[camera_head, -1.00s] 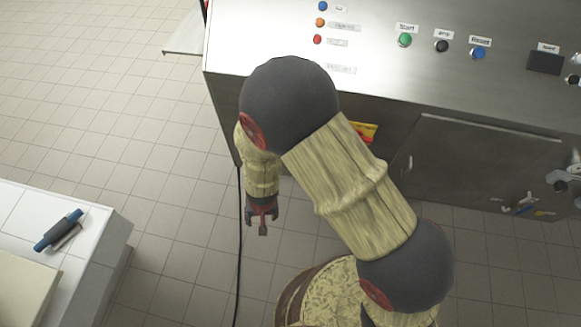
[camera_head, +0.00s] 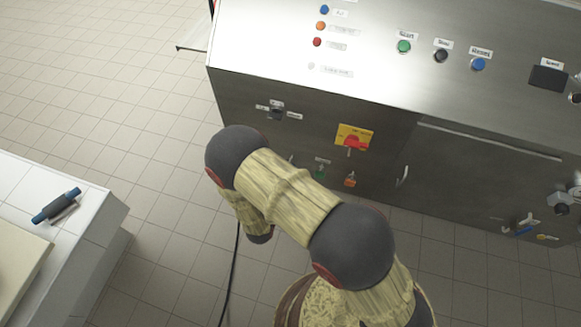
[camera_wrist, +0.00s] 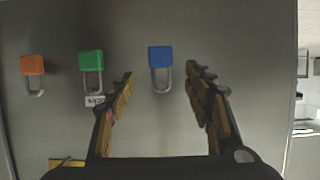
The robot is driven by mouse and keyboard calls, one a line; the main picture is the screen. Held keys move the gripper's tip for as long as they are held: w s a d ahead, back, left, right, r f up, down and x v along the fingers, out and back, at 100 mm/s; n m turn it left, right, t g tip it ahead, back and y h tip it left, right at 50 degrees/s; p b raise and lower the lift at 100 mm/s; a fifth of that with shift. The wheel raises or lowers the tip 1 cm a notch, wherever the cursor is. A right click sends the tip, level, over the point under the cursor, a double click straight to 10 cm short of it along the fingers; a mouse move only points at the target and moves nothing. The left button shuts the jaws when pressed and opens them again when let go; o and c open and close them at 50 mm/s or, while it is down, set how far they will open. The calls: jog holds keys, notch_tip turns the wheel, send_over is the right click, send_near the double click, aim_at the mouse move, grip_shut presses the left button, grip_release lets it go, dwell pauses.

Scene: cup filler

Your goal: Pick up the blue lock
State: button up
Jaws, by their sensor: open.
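The blue lock (camera_wrist: 161,56) hangs by its shackle on the grey metal panel in the wrist view, with its body at the top. My gripper (camera_wrist: 160,78) is open, its two fingers on either side of the line to the blue lock. The fingers look empty; I cannot tell the remaining distance to the panel. A green lock (camera_wrist: 91,60) hangs to the left of the blue one, and an orange lock (camera_wrist: 32,65) farther left. In the head view my arm covers the blue lock and the gripper fingers.
In the head view the green and orange locks hang below a red switch on a yellow plate (camera_head: 354,138). The machine's sloped control panel (camera_head: 380,70) is above. A white tiled counter (camera_head: 100,208) with a blue-handled tool (camera_head: 56,205) stands at left. Open floor lies between.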

jog(key=b+x, duration=0.2)
jog(key=x, duration=0.4)
jog(key=shift+s+a+f, duration=0.1)
jog(key=shift+f, duration=0.1)
jog(key=shift+c, duration=1.4)
jog(key=c, duration=1)
